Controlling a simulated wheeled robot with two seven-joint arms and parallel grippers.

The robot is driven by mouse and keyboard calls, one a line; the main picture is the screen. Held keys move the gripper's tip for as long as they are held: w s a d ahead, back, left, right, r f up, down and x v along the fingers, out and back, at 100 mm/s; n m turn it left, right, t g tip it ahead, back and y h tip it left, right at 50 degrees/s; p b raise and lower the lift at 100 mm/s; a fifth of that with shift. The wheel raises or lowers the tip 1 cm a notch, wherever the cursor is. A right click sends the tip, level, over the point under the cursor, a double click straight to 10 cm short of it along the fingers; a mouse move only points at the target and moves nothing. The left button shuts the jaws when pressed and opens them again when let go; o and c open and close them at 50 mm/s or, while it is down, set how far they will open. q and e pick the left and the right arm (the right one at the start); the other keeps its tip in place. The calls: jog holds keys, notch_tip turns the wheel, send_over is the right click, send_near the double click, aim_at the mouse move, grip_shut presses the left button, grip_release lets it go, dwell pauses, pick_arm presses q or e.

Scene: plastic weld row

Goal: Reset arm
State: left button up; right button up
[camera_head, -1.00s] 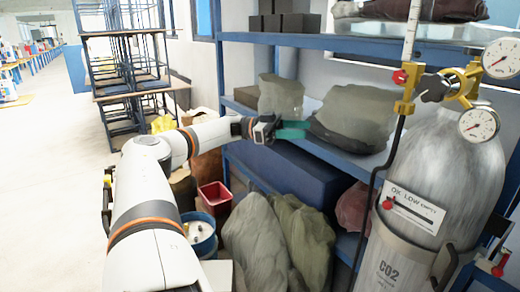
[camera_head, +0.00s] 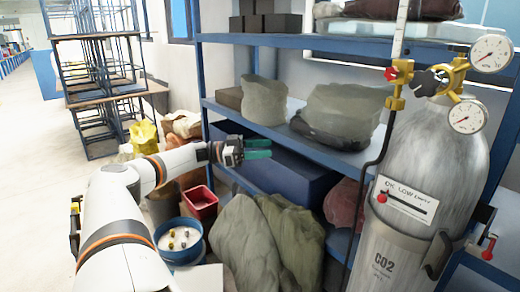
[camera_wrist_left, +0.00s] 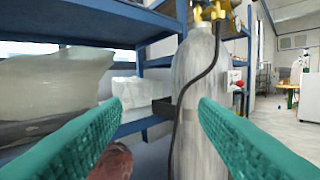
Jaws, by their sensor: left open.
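My left gripper (camera_head: 258,148) has green fingers and reaches in from the left in the head view. It is in front of the blue shelf unit, a little below the grey bags on the middle shelf. In the left wrist view its two green fingers (camera_wrist_left: 158,125) stand wide apart with nothing between them. A grey gas cylinder (camera_wrist_left: 196,100) stands beyond them. My right gripper is in neither view.
The blue shelf (camera_head: 300,141) holds grey bags (camera_head: 340,112). A CO2 cylinder (camera_head: 435,150) with gauges and a black hose stands at right. Below are sacks (camera_head: 245,245), a red bin (camera_head: 201,203) and a blue bucket (camera_head: 180,254). Open floor (camera_head: 30,170) lies at left.

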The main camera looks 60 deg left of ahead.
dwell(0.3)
